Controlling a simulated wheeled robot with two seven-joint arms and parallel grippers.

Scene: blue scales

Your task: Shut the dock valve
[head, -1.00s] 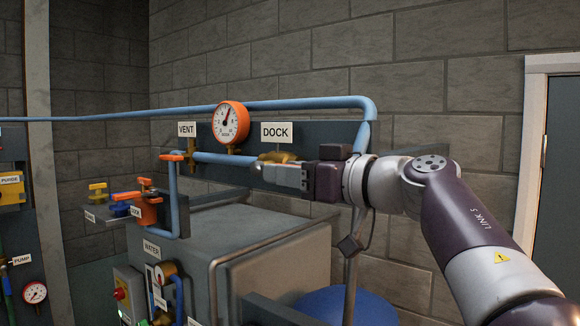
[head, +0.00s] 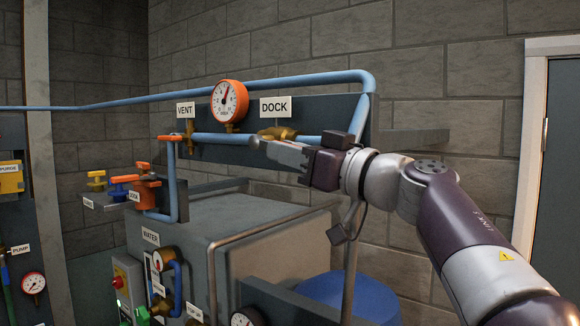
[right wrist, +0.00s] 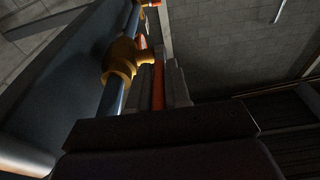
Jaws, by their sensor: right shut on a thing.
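The DOCK label (head: 275,107) hangs above the brass dock valve (head: 277,133), which sits on a blue pipe. My right gripper (head: 258,144) reaches in from the right, its fingers just in front of and below the valve body. In the right wrist view the brass valve body (right wrist: 120,62) is left of the fingers. An orange lever (right wrist: 158,88) lies between the fingers, which are shut on it. The lever runs roughly along the pipe there, at a small angle. The fingers hide it in the head view. My left gripper is out of view.
Left of the dock valve are a round orange gauge (head: 229,101) and the VENT label (head: 186,110) with its brass valve (head: 190,134). A grey tank (head: 240,225) stands below. Several more valves and gauges are lower left. A door (head: 565,180) is at right.

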